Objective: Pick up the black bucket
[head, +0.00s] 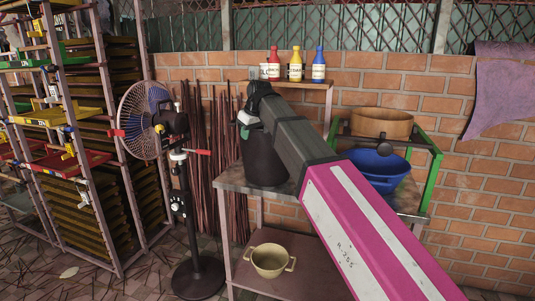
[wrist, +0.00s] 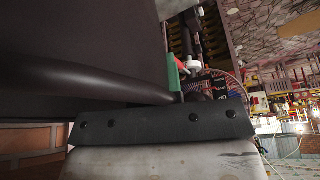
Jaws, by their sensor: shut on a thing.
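The black bucket (head: 265,165) stands upright at the left end of the metal table (head: 228,184) in the head view. My arm reaches over from the right and hides part of its rim and right side. My gripper (head: 246,124) is at the bucket's upper part and is shut on it. In the wrist view the dark wall of the bucket (wrist: 80,45) fills the upper left, close against my gripper. The fingertips are mostly hidden. I cannot tell whether the bucket's base is clear of the table.
A fan (head: 145,120) stands left of the table. A beige pot (head: 268,262) is on the lower shelf. Three bottles (head: 296,66) stand on a back shelf.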

